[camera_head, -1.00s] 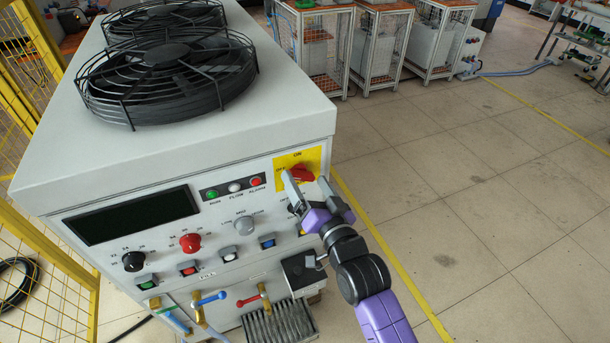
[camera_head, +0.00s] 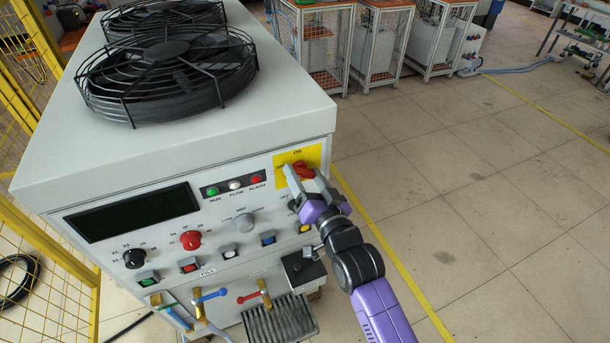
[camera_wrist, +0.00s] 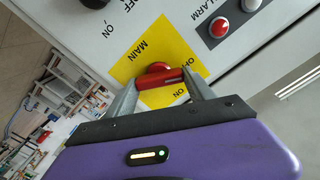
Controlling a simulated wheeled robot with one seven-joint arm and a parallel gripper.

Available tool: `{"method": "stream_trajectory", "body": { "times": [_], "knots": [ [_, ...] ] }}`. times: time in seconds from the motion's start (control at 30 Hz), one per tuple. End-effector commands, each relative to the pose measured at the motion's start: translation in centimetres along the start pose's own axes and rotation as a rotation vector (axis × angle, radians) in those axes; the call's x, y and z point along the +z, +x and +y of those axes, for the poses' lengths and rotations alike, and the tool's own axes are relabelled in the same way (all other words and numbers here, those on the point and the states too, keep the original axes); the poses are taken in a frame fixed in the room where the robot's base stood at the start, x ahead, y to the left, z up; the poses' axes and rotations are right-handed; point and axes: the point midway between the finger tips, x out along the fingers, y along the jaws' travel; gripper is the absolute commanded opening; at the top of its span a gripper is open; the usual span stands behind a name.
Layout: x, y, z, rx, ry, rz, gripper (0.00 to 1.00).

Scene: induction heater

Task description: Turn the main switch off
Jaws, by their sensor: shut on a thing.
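The main switch is a red rotary handle (camera_head: 303,171) on a yellow plate (camera_head: 285,160) at the upper right of the heater's front panel. It also shows in the wrist view as a red handle (camera_wrist: 160,80) on the yellow plate (camera_wrist: 130,66) marked MAIN, OFF and ON. My gripper (camera_head: 303,177) is at the switch, with its fingers on either side of the red handle. In the wrist view my gripper (camera_wrist: 162,88) is shut on the handle's two ends. The fingers partly cover the plate's lettering in the head view.
The grey heater cabinet (camera_head: 170,150) carries black fan guards (camera_head: 165,80) on top. Its panel holds a red knob (camera_head: 190,240), a black knob (camera_head: 134,258), lamps and several buttons. Yellow fencing (camera_head: 40,260) stands at left.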

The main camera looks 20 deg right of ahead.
Motion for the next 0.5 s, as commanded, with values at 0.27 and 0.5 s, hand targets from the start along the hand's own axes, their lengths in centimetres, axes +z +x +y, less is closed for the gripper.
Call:
{"method": "stream_trajectory", "body": {
  "times": [0.27,0.5],
  "knots": [
    [0.2,-0.02,0.02,0.0,-0.127,-0.001,0.21],
    [0.2,-0.03,-0.07,0.0,-0.3,-0.001,0.21]
  ]
}}
